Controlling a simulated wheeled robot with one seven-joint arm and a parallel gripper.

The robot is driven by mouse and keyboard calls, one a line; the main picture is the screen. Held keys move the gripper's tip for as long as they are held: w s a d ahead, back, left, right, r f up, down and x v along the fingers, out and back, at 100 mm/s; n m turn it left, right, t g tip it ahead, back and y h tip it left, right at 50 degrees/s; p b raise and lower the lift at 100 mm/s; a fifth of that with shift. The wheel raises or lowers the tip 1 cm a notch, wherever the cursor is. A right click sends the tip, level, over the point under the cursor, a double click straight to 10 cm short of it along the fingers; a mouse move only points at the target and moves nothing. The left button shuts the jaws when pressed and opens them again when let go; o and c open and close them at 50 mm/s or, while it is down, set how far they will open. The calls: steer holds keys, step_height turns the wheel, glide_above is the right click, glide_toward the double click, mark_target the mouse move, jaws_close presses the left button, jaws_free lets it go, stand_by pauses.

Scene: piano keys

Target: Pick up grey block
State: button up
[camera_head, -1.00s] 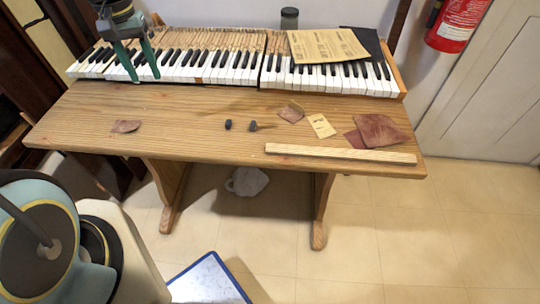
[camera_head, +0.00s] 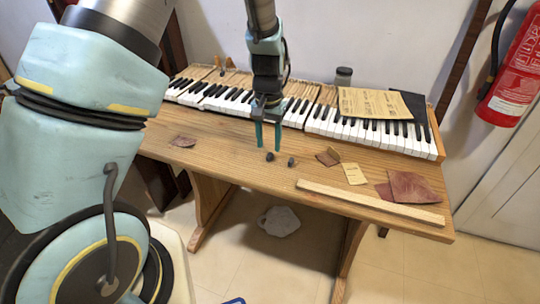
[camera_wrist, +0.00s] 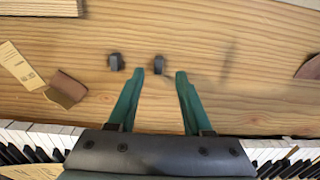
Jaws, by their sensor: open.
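Two small dark grey blocks lie side by side on the wooden table (camera_head: 225,150). In the head view one block (camera_head: 270,156) is nearer my gripper and the other block (camera_head: 291,162) is a little to its right.
A piano keyboard (camera_head: 327,124) runs along the table's back, with a paper sheet (camera_head: 375,103) on it. A wooden strip (camera_head: 370,202), a small card (camera_head: 354,174) and brown scraps (camera_head: 415,189) lie to the right. The table left of the blocks is mostly clear.

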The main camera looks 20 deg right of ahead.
mark_target(270, 154)
steer(key=shift+s+d+f+p, duration=0.15)
steer(key=shift+f+p, duration=0.2)
steer(key=shift+f, duration=1.45)
steer(key=shift+c, duration=0.3)
jaws_close()
